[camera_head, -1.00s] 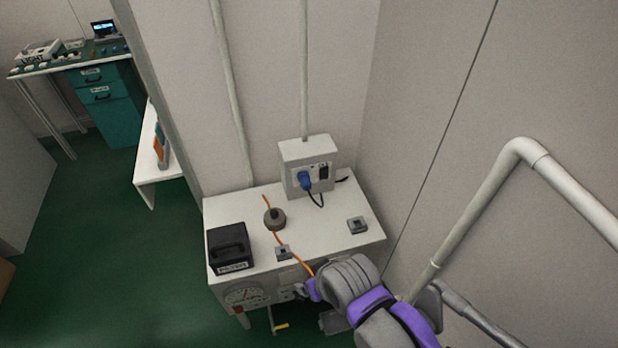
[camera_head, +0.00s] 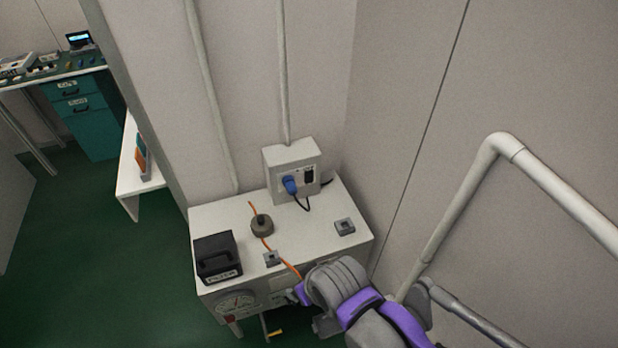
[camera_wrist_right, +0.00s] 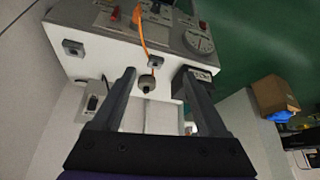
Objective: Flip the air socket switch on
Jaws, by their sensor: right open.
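The socket box (camera_head: 283,160) is a pale grey box on the wall at the back of a white bench. A blue plug (camera_head: 290,185) with a black cable sits in its front, and a black switch (camera_head: 309,174) is right of the plug. The switch is too small to tell its position. My right gripper (camera_wrist_right: 157,72) is open and empty in the right wrist view, its two fingers pointing over the bench. The box also shows there at the left (camera_wrist_right: 95,92), apart from the fingers. My left gripper is out of view.
On the white bench (camera_head: 215,215) are a black box (camera_head: 215,258), a round grey knob (camera_head: 261,225), an orange hose (camera_head: 288,266) and two small grey blocks (camera_head: 345,227) (camera_head: 272,259). A gauge (camera_head: 236,303) is on its front. A thick pipe (camera_head: 460,210) runs along the right wall.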

